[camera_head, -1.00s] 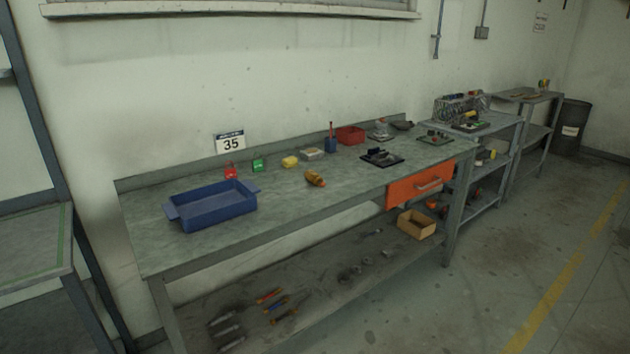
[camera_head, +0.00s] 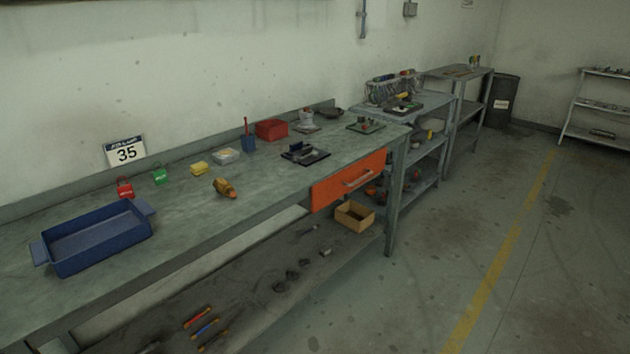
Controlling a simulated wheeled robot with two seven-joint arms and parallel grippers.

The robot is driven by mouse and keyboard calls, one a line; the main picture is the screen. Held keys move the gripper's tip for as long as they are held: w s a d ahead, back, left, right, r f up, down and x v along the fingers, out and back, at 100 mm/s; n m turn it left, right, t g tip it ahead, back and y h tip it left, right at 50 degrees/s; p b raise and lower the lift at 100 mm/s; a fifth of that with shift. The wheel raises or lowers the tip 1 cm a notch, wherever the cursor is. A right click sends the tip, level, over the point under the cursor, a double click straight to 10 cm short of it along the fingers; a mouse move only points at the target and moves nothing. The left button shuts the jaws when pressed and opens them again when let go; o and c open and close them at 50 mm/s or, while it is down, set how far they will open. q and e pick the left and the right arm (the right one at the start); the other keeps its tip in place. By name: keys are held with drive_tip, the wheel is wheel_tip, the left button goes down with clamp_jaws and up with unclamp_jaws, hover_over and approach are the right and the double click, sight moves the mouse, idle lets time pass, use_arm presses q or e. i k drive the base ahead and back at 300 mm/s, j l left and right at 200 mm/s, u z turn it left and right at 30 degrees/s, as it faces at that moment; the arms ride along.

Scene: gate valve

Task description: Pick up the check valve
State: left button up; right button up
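A small orange-brown, brass-like fitting (camera_head: 224,188) lies on its side on the grey workbench (camera_head: 180,225), near the middle of its top. It looks like the check valve, but it is too small to be certain. Open bench surface surrounds it, and nothing touches it. Neither of my grippers is in view.
A blue tray (camera_head: 98,240) stands left of the fitting. Red (camera_head: 125,187) and green (camera_head: 159,176) padlock-like items, a yellow block (camera_head: 199,169) and a red bin (camera_head: 271,130) stand behind. An orange drawer (camera_head: 348,180) hangs under the bench's front edge. The floor at right is clear.

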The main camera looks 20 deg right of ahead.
sight(222, 185)
drive_tip(key=i+l+z, duration=0.15)
drive_tip(key=i+l+u, duration=0.5)
drive_tip(key=i+l, duration=0.35)
drive_tip(key=i+l+u, duration=0.25)
drive_tip(key=i+l, duration=0.2)
drive_tip(key=i+l+u, duration=0.25)
drive_tip(key=l, duration=0.45)
drive_tip(key=k, duration=0.4)
